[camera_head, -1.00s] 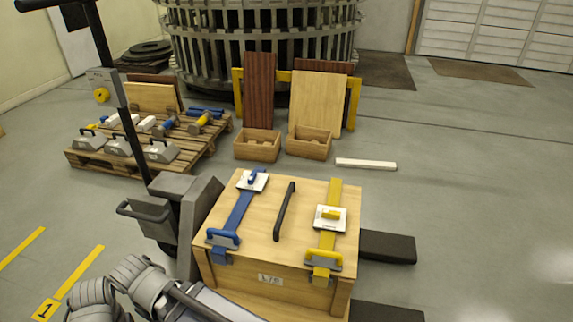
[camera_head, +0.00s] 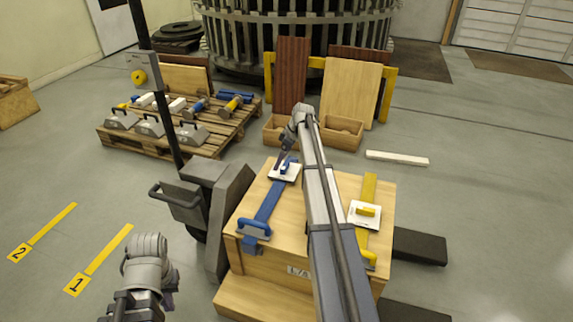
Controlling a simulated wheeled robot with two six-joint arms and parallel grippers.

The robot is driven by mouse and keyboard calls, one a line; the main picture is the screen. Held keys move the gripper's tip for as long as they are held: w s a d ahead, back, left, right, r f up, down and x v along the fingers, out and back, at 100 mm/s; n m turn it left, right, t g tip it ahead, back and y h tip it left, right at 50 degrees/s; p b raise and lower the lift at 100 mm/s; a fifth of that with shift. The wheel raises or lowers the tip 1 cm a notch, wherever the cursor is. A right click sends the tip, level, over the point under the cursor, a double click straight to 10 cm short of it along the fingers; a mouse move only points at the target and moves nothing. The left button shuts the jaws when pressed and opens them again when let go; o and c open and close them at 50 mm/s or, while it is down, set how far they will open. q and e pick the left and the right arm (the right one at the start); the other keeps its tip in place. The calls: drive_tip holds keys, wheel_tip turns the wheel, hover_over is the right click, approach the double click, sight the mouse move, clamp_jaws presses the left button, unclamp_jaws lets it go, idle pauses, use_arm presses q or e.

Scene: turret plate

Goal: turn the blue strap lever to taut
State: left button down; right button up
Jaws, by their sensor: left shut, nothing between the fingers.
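The blue strap (camera_head: 267,204) runs along the left side of the wooden crate lid (camera_head: 318,190). A blue handle bracket (camera_head: 254,228) is at the strap's near end.
A yellow strap (camera_head: 369,187) with its own white plate (camera_head: 364,214) is on the crate's right side. My long arm covers the lid's middle. A pallet (camera_head: 210,145) with tools stands behind left.

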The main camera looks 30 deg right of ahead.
approach(286, 165)
drive_tip(key=f, duration=0.1)
drive_tip(key=shift+t, duration=0.3)
drive_tip(key=b+x, duration=0.7)
drive_tip(key=x, duration=0.1)
drive_tip(key=shift+a+f, duration=0.2)
drive_tip(key=shift+r, duration=0.1)
drive_tip(key=c, duration=1.1)
drive_tip(key=shift+c, duration=0.2)
